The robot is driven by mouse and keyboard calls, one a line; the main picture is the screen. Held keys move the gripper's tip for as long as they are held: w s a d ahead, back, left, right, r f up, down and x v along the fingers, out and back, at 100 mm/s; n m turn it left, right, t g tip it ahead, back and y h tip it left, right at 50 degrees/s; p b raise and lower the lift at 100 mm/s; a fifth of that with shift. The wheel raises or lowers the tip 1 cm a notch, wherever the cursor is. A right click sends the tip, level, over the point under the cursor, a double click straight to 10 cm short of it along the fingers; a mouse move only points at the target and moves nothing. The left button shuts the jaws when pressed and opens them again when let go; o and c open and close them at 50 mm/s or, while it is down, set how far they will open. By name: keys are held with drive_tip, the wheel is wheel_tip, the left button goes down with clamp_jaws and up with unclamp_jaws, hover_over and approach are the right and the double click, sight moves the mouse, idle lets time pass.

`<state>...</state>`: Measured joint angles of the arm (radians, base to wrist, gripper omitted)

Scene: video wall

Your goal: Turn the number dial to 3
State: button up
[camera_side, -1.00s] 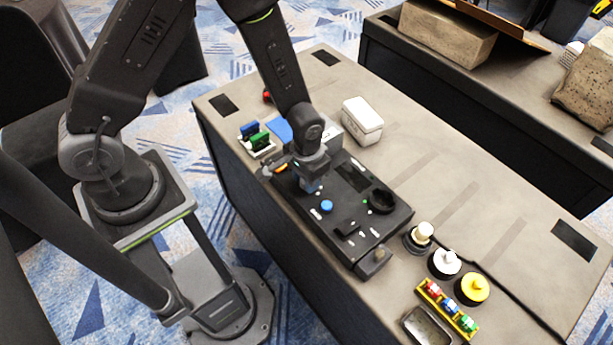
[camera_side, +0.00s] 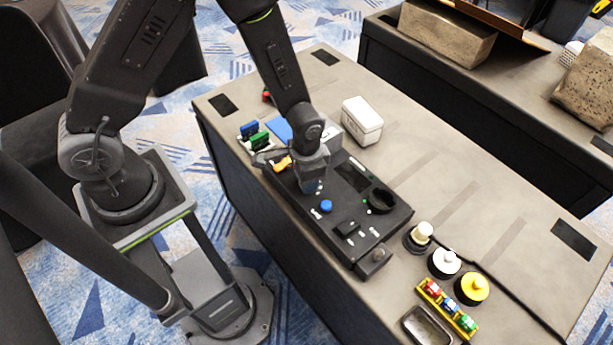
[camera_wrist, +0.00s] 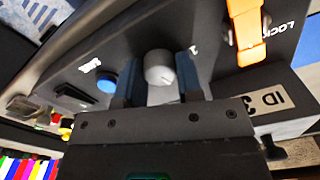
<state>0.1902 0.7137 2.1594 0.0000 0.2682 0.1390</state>
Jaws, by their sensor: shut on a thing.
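The number dial (camera_wrist: 160,68) is a light grey round knob on the dark panel, between the two blue-grey fingers of my gripper (camera_wrist: 158,82) in the wrist view. My gripper is shut on the dial, one finger on each side. White marks stand on the panel to either side; the right one looks like a 2 (camera_wrist: 194,50), the left one (camera_wrist: 90,65) is too blurred to read. In the side view, my gripper (camera_side: 312,188) is down at the black control panel (camera_side: 352,200) and hides the dial. I cannot tell which number the dial points to.
A blue button (camera_wrist: 107,83) is close left of my fingers, and an orange lever (camera_wrist: 246,25) by the word LOCK is at right. In the side view, a black ring-shaped part (camera_side: 381,200) is on the panel; a white box (camera_side: 362,121) stands behind.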

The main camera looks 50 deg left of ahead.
drive_tip(key=o, duration=0.9)
wheel_tip(320, 180, up, 14)
drive_tip(key=shift+f, duration=0.1)
idle(0.3)
drive_tip(key=s+a+r+n+t, duration=0.1)
drive_tip(key=s+a+r+t, duration=0.1)
drive_tip(key=s+r, duration=0.2)
drive_tip(key=s+a+r+n+t, duration=0.1)
drive_tip(key=s+r, duration=0.3)
drive_tip(key=r, duration=0.4)
drive_tip(key=s+a+r+n+t, duration=0.1)
drive_tip(key=s+a+r+t, duration=0.1)
drive_tip(key=r, duration=0.4)
drive_tip(key=shift+s+a+r+n+t, duration=0.1)
drive_tip(key=shift+s+a+n+t, duration=0.1)
drive_tip(key=shift+s+a, duration=0.35)
drive_tip(key=shift+s+a+r+n+t, duration=0.1)
drive_tip(key=shift+s+a+n, duration=0.1)
drive_tip(key=shift+s, duration=0.5)
